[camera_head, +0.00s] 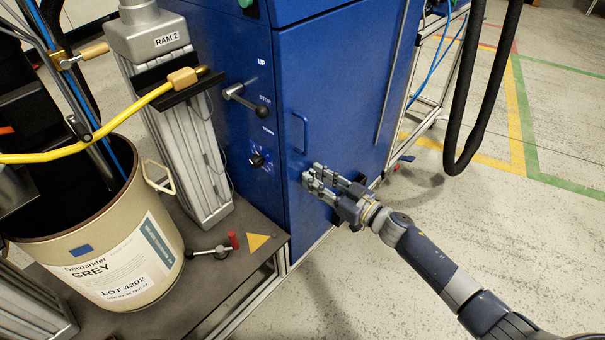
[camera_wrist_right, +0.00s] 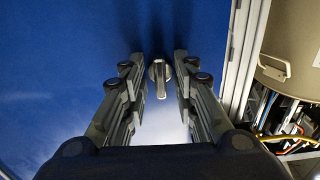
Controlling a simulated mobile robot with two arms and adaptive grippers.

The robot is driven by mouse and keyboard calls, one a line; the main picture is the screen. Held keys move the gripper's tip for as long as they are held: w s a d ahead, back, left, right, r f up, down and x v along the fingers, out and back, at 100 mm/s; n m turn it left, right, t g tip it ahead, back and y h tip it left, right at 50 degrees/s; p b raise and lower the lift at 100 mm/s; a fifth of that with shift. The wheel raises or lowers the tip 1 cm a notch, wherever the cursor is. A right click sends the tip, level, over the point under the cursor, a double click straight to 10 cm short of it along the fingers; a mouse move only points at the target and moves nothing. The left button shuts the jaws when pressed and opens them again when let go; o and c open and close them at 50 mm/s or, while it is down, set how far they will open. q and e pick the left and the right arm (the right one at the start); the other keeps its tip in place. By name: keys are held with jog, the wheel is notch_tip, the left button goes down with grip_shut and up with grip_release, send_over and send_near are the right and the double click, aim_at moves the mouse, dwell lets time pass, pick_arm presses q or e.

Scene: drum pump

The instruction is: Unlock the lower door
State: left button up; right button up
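The blue lower door (camera_head: 335,90) is the cabinet's front face, with a blue bar handle (camera_head: 300,131), and looks closed. In the right wrist view a small silver turn-latch (camera_wrist_right: 160,74) stands out from the blue door surface (camera_wrist_right: 70,50), its grip pointing down in the picture. My right gripper (camera_head: 309,180) is at the door below the handle. In the right wrist view it (camera_wrist_right: 160,80) is open, with one finger on each side of the latch and gaps visible. My left gripper is not in view.
A beige drum (camera_head: 100,245) stands on a dark platform left of the cabinet, beside the RAM 2 column (camera_head: 185,135). A black lever (camera_head: 245,97) and a dial (camera_head: 257,159) project from the cabinet side. A black hose (camera_head: 480,90) hangs at right; the floor in front is clear.

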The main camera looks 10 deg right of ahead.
grip_shut()
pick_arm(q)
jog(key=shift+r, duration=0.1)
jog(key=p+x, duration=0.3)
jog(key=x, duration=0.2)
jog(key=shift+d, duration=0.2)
pick_arm(e)
jog(key=m, duration=0.4)
dwell(0.6)
pick_arm(q)
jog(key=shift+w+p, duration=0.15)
jog(key=shift+p, duration=0.15)
